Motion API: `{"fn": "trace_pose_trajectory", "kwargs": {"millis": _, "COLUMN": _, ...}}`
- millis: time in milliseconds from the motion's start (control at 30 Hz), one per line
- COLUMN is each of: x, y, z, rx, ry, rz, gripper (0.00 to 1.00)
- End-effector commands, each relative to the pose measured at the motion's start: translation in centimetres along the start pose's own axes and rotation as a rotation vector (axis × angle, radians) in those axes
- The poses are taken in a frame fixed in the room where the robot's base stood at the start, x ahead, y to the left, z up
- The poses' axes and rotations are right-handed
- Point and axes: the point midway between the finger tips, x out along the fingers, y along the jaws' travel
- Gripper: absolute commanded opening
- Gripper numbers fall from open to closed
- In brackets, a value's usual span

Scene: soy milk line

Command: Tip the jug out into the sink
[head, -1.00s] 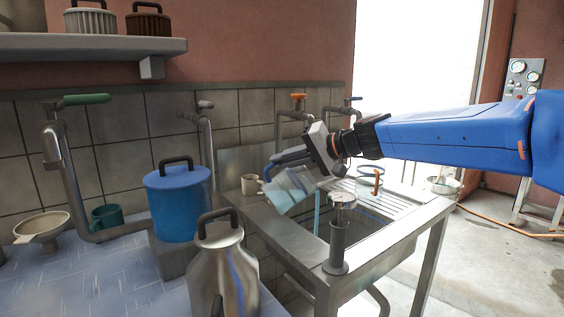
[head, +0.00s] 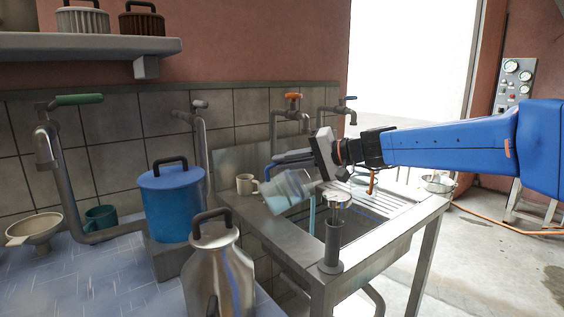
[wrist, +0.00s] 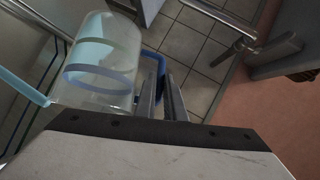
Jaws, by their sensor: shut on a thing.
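A clear jug (head: 286,192) with a blue handle hangs tilted over the near left side of the metal sink (head: 352,257). My gripper (head: 291,156) is shut on its handle. A thin pale blue stream (head: 312,212) runs from the jug down toward the basin. In the wrist view the jug (wrist: 108,50) lies left of my gripper's fingers (wrist: 166,88), with its blue handle between them. Pale blue shows inside the jug, and the stream (wrist: 22,87) leaves at its left. How much liquid is left I cannot tell.
A beige mug (head: 245,184) stands on the sink's back left rim. A steel can (head: 219,272) and a blue lidded pot (head: 170,210) stand left of the sink. A metal post (head: 332,245) rises at the near rim. Taps (head: 293,112) line the tiled wall.

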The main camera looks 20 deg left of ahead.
Motion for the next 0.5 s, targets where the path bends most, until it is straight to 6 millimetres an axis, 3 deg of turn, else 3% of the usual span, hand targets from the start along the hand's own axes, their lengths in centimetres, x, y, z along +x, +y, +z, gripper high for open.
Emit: {"fn": "trace_pose_trajectory", "kwargs": {"millis": 500, "x": -0.96, "y": 0.98, "z": -0.96, "rx": 0.085, "ry": 0.001, "rz": -0.086, "gripper": 0.0}}
